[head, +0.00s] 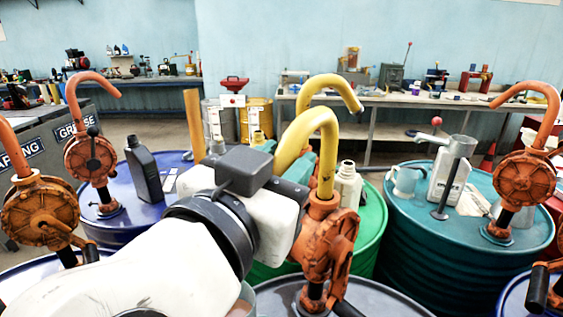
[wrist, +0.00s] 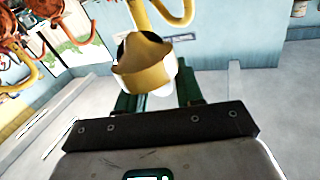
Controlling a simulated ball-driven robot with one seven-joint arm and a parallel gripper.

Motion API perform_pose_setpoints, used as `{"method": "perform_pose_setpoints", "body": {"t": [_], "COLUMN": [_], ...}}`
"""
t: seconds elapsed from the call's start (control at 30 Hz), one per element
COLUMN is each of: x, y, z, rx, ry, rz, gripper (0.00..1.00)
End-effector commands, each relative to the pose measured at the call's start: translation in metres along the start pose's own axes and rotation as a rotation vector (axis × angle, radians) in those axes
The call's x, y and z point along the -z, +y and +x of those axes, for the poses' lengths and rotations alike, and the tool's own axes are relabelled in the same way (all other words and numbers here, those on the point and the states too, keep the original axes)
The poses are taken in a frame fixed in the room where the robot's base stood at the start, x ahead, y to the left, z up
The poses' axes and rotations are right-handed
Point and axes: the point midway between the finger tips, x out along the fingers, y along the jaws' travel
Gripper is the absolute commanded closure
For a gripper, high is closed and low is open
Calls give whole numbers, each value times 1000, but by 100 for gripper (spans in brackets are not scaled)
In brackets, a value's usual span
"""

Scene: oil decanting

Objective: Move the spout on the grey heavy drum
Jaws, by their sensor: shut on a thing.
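The grey drum (head: 385,298) stands at the front centre, with only part of its lid in view. An orange rotary pump (head: 318,240) stands on it, and a yellow curved spout (head: 327,150) rises from the pump and bends over to the left. My gripper (head: 279,180) has green fingers and is at the downturned end of this spout, partly hidden behind my wrist.
A green drum (head: 370,235) behind carries a second yellow spout (head: 335,83) bending right, and a cream bottle (head: 347,185). A blue drum (head: 130,215) at left holds a black bottle (head: 144,170). A teal drum (head: 420,250) at right holds several containers. Orange pumps stand on both sides.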

Motion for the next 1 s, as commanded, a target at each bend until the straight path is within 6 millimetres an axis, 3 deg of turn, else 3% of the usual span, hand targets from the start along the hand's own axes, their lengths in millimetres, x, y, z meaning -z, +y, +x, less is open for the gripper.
{"method": "perform_pose_setpoints", "body": {"t": [0.03,0.07,0.27,0.57,1.0], "x": [0,0,0,0,-1], "y": [1,1,0,0,0], "z": [0,0,0,-3,-64], "rx": [-3,-3,-3,-1,0], "ry": [-1,-1,0,0,0], "rz": [0,0,0,0,1], "gripper": [100,62,43,42,42]}}
